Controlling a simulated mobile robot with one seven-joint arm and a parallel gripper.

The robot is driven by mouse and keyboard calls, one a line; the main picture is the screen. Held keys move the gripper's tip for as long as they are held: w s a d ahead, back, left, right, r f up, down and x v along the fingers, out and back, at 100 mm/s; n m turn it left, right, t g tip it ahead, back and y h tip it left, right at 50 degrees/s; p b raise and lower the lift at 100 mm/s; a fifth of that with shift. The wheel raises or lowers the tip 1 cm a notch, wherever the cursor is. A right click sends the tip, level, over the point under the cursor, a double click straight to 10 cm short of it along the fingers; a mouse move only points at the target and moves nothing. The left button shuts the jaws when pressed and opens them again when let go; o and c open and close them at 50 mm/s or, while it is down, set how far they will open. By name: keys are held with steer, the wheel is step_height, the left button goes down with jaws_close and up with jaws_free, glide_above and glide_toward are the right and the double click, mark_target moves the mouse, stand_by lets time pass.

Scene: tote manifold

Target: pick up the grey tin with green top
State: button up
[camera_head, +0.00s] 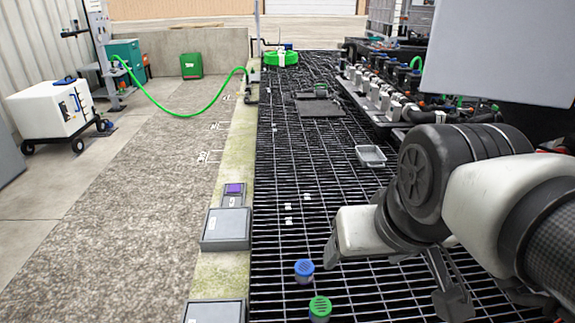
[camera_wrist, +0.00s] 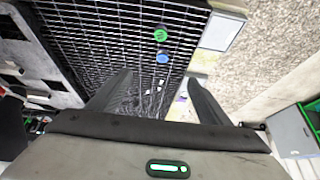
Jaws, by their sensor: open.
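The grey tin with green top (camera_head: 320,309) stands on the black grating near the bottom edge of the head view; its lower part is cut off by the frame. In the wrist view the green-topped tin (camera_wrist: 161,34) shows beyond my fingertips, roughly midway between them. A similar tin with a blue top (camera_head: 304,270) stands close to it; in the wrist view the blue-topped tin (camera_wrist: 162,57) is nearer the fingers. My gripper (camera_wrist: 160,76) is open, with nothing between its fingers, apart from both tins.
Grey boxes (camera_head: 226,229) sit on the concrete kerb left of the grating. A small grey tray (camera_head: 371,156) lies farther back on the grating. A row of pipes and valves (camera_head: 385,95) stands at the back right. The grating left of my arm is mostly clear.

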steer(key=shift+o, duration=0.4)
steer(key=m+g+p, duration=0.2)
steer(key=g+p, duration=0.1)
steer(key=g, duration=0.1)
glide_above(321, 306)
steer(key=s, duration=0.2)
step_height(321, 306, down, 34)
steer(key=r, duration=0.1)
steer(key=f+b, duration=0.1)
steer(key=f, duration=0.2)
steer(key=w+f+b, duration=0.1)
steer(key=f, duration=0.3)
steer(key=f+b, duration=0.2)
steer(key=f, duration=0.2)
steer(key=shift+w+a+f, duration=0.15)
steer(key=shift+w+f, duration=0.05)
steer(key=shift+w, duration=0.05)
steer(key=shift+w+f+b, duration=0.15)
steer(key=shift+f+b, duration=0.4)
steer(key=shift+f, duration=0.95)
steer(key=shift+w+f+b, duration=0.15)
steer(key=shift+f+b, duration=0.35)
steer(key=shift+f, duration=0.95)
